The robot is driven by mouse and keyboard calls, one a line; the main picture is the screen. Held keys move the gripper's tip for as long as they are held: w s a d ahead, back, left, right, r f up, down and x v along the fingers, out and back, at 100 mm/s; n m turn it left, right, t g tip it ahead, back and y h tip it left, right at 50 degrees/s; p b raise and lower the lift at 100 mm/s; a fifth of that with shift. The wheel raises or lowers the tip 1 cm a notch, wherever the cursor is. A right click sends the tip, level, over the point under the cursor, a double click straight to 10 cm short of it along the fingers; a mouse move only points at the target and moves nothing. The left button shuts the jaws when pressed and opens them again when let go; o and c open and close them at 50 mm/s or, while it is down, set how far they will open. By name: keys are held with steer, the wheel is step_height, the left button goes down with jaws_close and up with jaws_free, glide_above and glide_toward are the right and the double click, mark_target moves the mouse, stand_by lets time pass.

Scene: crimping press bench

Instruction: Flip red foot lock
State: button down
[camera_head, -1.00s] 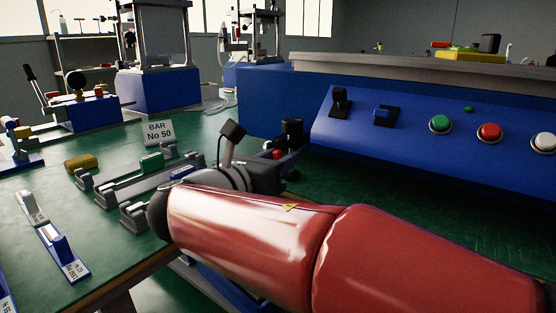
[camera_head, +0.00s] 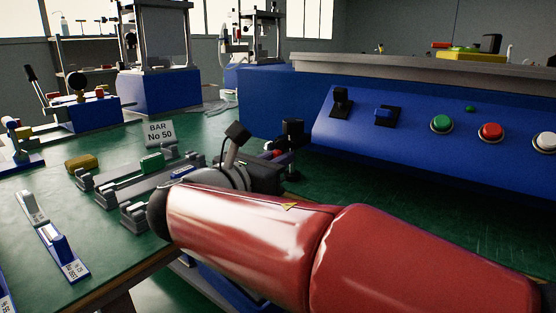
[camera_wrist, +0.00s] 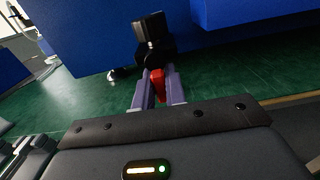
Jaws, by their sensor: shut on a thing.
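The red foot lock (camera_wrist: 157,85) sits between the two purple fingers of my gripper (camera_wrist: 157,78) in the wrist view, at the foot of a black upright device (camera_wrist: 151,40). My gripper is shut on it. In the head view only a small red part of the lock (camera_head: 278,152) shows beside my gripper (camera_head: 284,158), below the black device (camera_head: 292,130). My red arm and dark wrist hide much of the bench in front of it.
A blue control panel (camera_head: 420,140) with coloured buttons stands behind and right. Left of my wrist are grey bar fixtures (camera_head: 130,185) and a "BAR No 50" sign (camera_head: 159,133).

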steer(key=c, duration=1.4)
jaws_free()
steer(key=shift+c, duration=0.2)
steer(key=shift+a, duration=0.1)
steer(key=v, duration=0.7)
steer(key=shift+s+a+p, duration=0.2)
steer(key=shift+s+p, duration=0.1)
steer(key=shift+p, duration=0.05)
